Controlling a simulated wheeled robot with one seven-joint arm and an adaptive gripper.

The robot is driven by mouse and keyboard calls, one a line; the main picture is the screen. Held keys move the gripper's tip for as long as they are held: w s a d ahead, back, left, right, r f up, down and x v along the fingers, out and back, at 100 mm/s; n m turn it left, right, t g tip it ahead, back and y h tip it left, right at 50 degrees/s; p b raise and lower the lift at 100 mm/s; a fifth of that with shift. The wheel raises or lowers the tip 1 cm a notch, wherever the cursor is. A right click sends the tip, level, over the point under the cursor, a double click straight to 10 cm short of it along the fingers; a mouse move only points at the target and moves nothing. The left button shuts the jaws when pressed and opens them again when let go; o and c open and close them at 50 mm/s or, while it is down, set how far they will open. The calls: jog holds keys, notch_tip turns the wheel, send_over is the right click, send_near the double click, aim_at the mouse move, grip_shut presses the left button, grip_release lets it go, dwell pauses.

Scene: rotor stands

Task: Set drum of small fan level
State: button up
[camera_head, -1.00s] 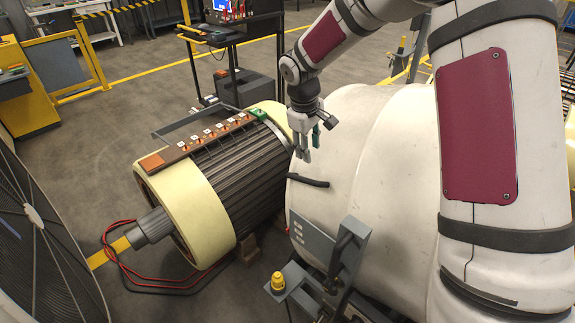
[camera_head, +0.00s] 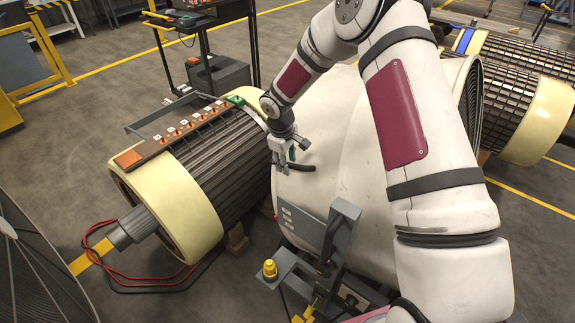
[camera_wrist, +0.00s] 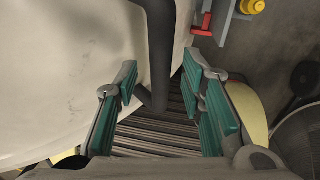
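The large off-white drum (camera_head: 325,125) lies on its side in the middle of the head view; it fills the left of the wrist view (camera_wrist: 60,60). A dark bar handle (camera_head: 305,168) sticks out near its left rim. In the wrist view this handle (camera_wrist: 161,45) runs down between my fingers. My gripper (camera_head: 284,162) is at the handle, fingers pointing down. In the wrist view my gripper (camera_wrist: 158,85) is open, its green pads apart with gaps on both sides of the handle. I cannot tell whether the drum is level. My arm hides its right part.
A ribbed rotor (camera_head: 215,165) with cream end bands lies close to the drum's left. A grey bracket (camera_head: 340,235) and yellow knob (camera_head: 270,268) stand in front. Red and black cables (camera_head: 130,280) lie on the floor. More rotors (camera_head: 530,110) stand at right.

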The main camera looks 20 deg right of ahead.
jog(key=shift+w+d+f, duration=0.1)
jog(key=shift+d+f, duration=0.05)
jog(key=shift+f, duration=0.85)
grip_shut()
